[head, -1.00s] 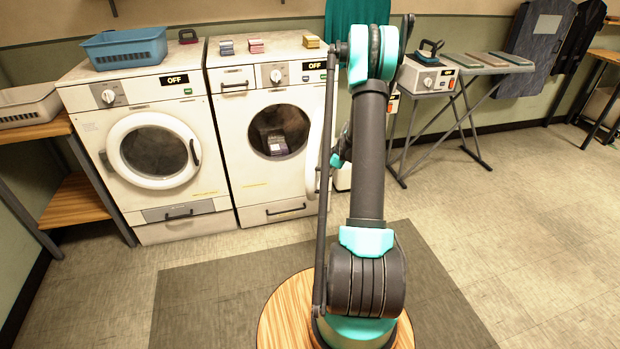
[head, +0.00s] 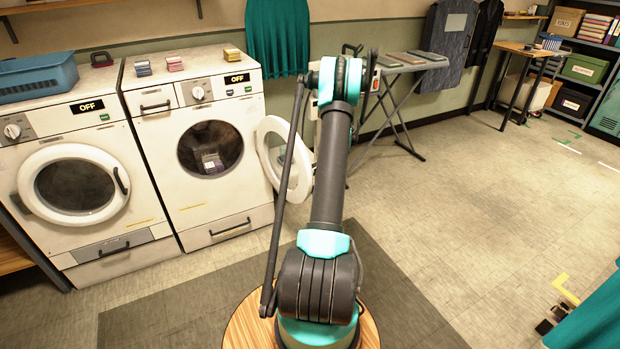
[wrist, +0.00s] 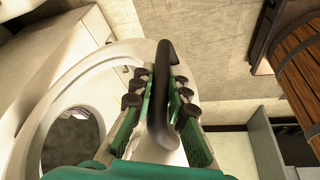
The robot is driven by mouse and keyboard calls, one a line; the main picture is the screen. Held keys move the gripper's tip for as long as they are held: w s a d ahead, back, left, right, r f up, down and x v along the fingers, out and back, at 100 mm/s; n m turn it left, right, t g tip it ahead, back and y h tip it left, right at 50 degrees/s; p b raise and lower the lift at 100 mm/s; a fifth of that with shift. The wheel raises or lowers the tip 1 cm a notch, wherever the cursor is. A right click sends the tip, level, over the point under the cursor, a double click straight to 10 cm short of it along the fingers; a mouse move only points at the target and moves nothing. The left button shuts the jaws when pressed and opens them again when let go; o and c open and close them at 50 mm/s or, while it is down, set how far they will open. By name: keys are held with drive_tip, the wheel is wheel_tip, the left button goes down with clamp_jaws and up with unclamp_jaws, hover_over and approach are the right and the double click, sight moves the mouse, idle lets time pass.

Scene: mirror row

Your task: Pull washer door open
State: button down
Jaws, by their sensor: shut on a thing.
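In the wrist view the door ring (wrist: 60,100) fills the left and middle. My gripper (wrist: 160,92) is shut on the dark curved door handle (wrist: 163,60), with a finger on each side of it. In the head view my arm hides the gripper, the handle and part of the door.
A second washer (head: 75,195) with a closed door stands at the left. A blue basket (head: 38,78) and small coloured blocks (head: 175,63) sit on top of the washers. An ironing board (head: 400,62) stands behind my arm. The floor (head: 480,200) to the right is largely open.

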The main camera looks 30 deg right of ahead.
drive_tip(key=shift+s+d, duration=0.15)
drive_tip(key=shift+d, duration=0.3)
drive_tip(key=c, duration=1.6)
unclamp_jaws()
drive_tip(key=shift+c, duration=0.2)
drive_tip(key=shift+o, duration=0.8)
drive_tip(key=v, duration=1.2)
drive_tip(key=shift+a, duration=0.1)
